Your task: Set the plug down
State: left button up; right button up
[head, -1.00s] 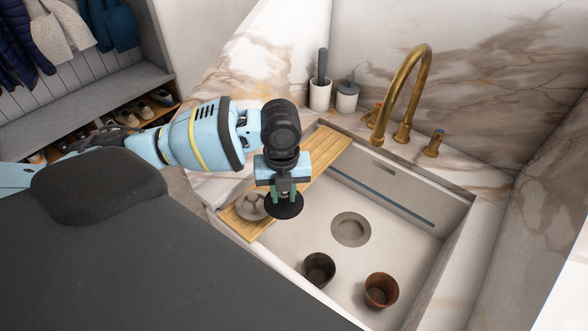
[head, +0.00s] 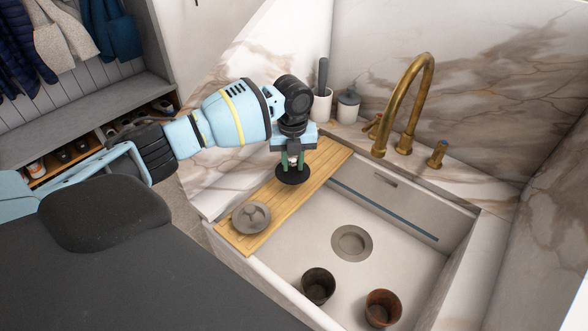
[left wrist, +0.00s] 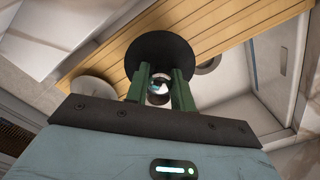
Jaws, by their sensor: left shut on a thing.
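The plug is a black disc (head: 292,176) with a shiny knob, seen in the head view over the upper part of the wooden board (head: 268,205). My left gripper (head: 292,162) points down and is shut on the plug's knob. In the left wrist view the green fingers (left wrist: 159,90) stand either side of the knob, with the black disc (left wrist: 160,52) beyond them. I cannot tell whether the disc touches the board. My right gripper is not in view.
A grey round lid-like piece (head: 251,217) lies on the board's near end. The sink has an open drain (head: 352,243), a dark cup (head: 318,286) and a brown cup (head: 382,308). A brass tap (head: 405,100) and two pots stand behind. The board's middle is clear.

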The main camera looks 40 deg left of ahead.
aim_at(293, 170)
pick_arm(q)
jog(key=shift+w+a, duration=0.15)
jog(key=shift+w, duration=0.1)
jog(key=shift+f, duration=1.9)
jog(key=o, duration=1)
notch_tip(293, 170, up, 12)
jog(key=shift+r+p, duration=0.2)
jog(key=shift+p, duration=0.15)
